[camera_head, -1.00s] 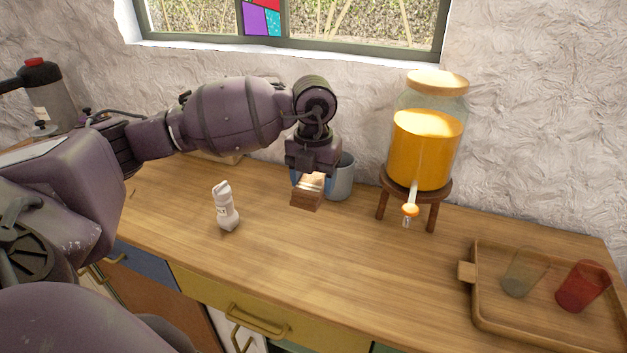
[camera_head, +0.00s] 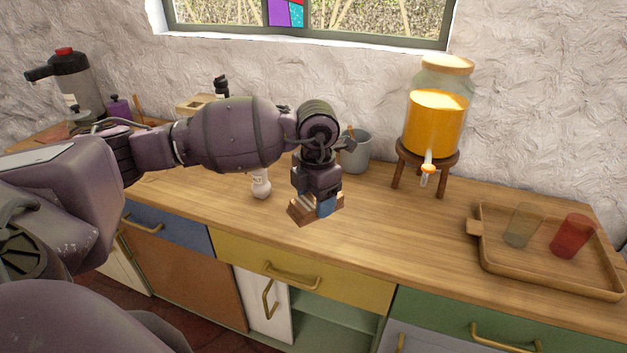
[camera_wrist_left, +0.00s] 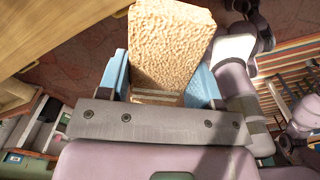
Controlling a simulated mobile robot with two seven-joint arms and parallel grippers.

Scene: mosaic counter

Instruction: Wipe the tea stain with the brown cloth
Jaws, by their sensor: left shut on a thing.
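My left gripper (camera_head: 318,204) hangs over the wooden counter (camera_head: 380,225), right of a white bottle and in front of a grey cup. It is shut on the brown cloth (camera_head: 298,213), which looks like a folded, block-like bundle with pale bands. In the left wrist view the cloth (camera_wrist_left: 170,45) is tan and rough, held between the blue fingers. I cannot tell whether the cloth touches the counter. I see no tea stain on the visible wood; the arm and cloth cover part of the counter. My right gripper is not in view.
The white bottle (camera_head: 261,185) stands partly behind my left arm. The grey cup (camera_head: 356,152) is near the wall, beside a juice dispenser (camera_head: 434,125) on a stool-like stand. A wooden tray (camera_head: 500,265) with a clear and a red glass is at right. The middle counter is clear.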

